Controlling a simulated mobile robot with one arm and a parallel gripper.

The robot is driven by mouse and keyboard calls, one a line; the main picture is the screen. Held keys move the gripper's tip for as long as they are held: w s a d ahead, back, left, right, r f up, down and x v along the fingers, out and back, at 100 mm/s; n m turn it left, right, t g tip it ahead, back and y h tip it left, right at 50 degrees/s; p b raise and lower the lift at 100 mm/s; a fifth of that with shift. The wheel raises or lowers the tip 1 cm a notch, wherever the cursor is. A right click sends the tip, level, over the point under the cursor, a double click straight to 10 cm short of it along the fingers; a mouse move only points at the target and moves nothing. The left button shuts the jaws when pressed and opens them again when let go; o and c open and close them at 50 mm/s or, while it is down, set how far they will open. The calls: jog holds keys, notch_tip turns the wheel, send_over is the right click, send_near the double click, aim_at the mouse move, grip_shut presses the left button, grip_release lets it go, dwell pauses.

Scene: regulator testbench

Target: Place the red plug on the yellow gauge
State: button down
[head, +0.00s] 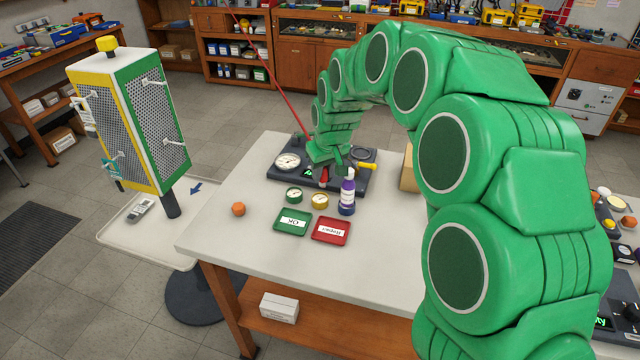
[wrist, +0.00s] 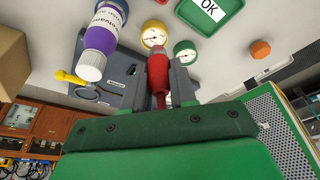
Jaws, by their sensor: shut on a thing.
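My gripper (head: 323,163) is above the front of the dark testbench (head: 350,183) and points down. It is shut on the red plug (head: 323,177), which stands between the two grey fingers in the wrist view (wrist: 158,70). The yellow gauge (head: 320,201) lies face up on the white table just in front of the bench; it also shows beyond the plug in the wrist view (wrist: 153,31). The plug appears apart from the gauge. I cannot tell its exact height.
A green gauge (head: 294,195) lies left of the yellow one. A purple bottle (head: 347,196) stands close on its right. Green OK (head: 292,221) and red (head: 331,231) trays lie in front. An orange piece (head: 238,209) lies left. A cardboard box (head: 408,172) stands right.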

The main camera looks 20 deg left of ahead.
jog(key=shift+w+a+f, duration=0.3)
jog(key=shift+w+f, duration=0.25)
jog(key=shift+f, duration=0.2)
jog(key=shift+w+a+f, duration=0.3)
jog(key=shift+w+f, duration=0.2)
jog(key=shift+f, duration=0.25)
jog(key=shift+w+a+f, duration=0.3)
jog(key=shift+w+f, duration=0.25)
jog(key=shift+f, duration=1.7)
jog(key=shift+f, duration=0.15)
jog(key=c, duration=0.9)
grip_release()
jog(key=v, duration=1.2)
jog(key=shift+w, duration=0.1)
jog(key=shift+r, duration=0.2)
